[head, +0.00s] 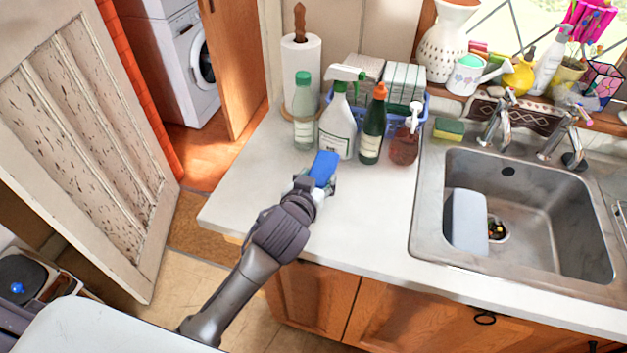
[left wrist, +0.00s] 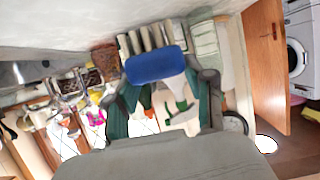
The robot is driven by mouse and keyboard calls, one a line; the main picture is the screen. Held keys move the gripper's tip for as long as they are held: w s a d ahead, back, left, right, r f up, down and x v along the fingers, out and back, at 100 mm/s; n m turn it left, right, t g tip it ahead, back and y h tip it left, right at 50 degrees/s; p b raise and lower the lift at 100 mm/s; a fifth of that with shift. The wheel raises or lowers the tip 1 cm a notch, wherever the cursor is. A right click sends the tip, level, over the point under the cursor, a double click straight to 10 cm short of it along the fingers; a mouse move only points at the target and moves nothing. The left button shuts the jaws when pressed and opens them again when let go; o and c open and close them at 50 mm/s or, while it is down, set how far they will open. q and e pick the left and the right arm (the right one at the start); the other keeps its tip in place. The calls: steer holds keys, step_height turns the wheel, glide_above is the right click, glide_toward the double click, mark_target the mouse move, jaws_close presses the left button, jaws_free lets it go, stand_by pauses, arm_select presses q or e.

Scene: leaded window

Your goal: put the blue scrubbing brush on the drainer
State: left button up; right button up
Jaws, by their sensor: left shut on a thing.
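The blue scrubbing brush (head: 324,167) is in my left gripper (head: 318,187), over the left part of the white worktop, just in front of the bottles. The gripper is shut on it. In the left wrist view the blue brush (left wrist: 155,65) sits between the two fingers of the left gripper (left wrist: 163,95). Whether the brush touches the worktop I cannot tell. A strip of metal at the right edge, beside the sink, may be the drainer (head: 620,205); most of it is cut off. My right gripper is not in view.
Bottles, such as the white spray bottle (head: 337,125) and green bottle (head: 372,130), stand behind the brush with a paper towel roll (head: 302,65). The sink (head: 545,215) with its taps (head: 497,120) lies right. The worktop (head: 375,215) between is clear.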

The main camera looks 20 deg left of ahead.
arm_select(q)
steer(key=shift+w+a+f, duration=0.45)
steer(key=shift+w+f, duration=0.05)
steer(key=shift+w, duration=0.15)
steer(key=shift+w+a+f, duration=0.45)
steer(key=shift+w, duration=0.15)
steer(key=shift+f+p, duration=0.5)
steer(key=shift+f, duration=1.55)
steer(key=o, duration=1.2)
steer(key=shift+f, duration=0.1)
